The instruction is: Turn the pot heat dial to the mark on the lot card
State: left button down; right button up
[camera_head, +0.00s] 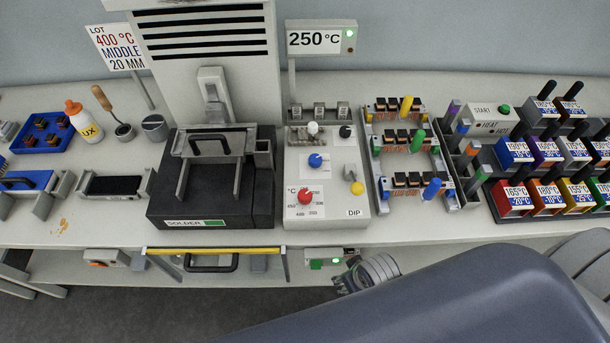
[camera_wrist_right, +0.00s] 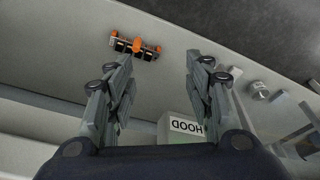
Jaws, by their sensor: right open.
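The lot card (camera_head: 117,47) at the back left reads 400 °C, MIDDLE, 20 MM. The red dial (camera_head: 305,196) is on the front of the grey control box (camera_head: 328,208), with a ring of numbers and °C around it. The numbers are too small to read surely. A display (camera_head: 320,40) above the box reads 250 °C. My right gripper (camera_head: 365,273) is low in front of the bench edge, below the control box and apart from the dial. In the right wrist view its fingers (camera_wrist_right: 160,78) are spread and empty. My left gripper is not in view.
A blue knob (camera_head: 316,161), white knob (camera_head: 313,129) and yellow-tipped lever (camera_head: 356,188) are near the dial. The black solder pot (camera_head: 213,190) stands left, a board rack (camera_head: 412,150) right. A HOOD label (camera_wrist_right: 187,126) shows in the wrist view. My right arm covers the lower right.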

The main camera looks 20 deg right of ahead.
jog(key=w+r+p+v, duration=0.1)
jog(key=w+p+v, duration=0.1)
jog(key=v, duration=0.7)
notch_tip(320, 180, up, 20)
jog(key=n+g+p, duration=0.3)
jog(key=n+p, duration=0.2)
jog(key=n, duration=2.5)
send_over(305, 194)
notch_tip(305, 194, down, 11)
jog(key=shift+r+p, duration=0.1)
jog(key=shift+p, duration=0.9)
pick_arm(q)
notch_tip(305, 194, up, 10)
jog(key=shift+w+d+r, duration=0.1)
pick_arm(e)
jog(key=c, duration=1.1)
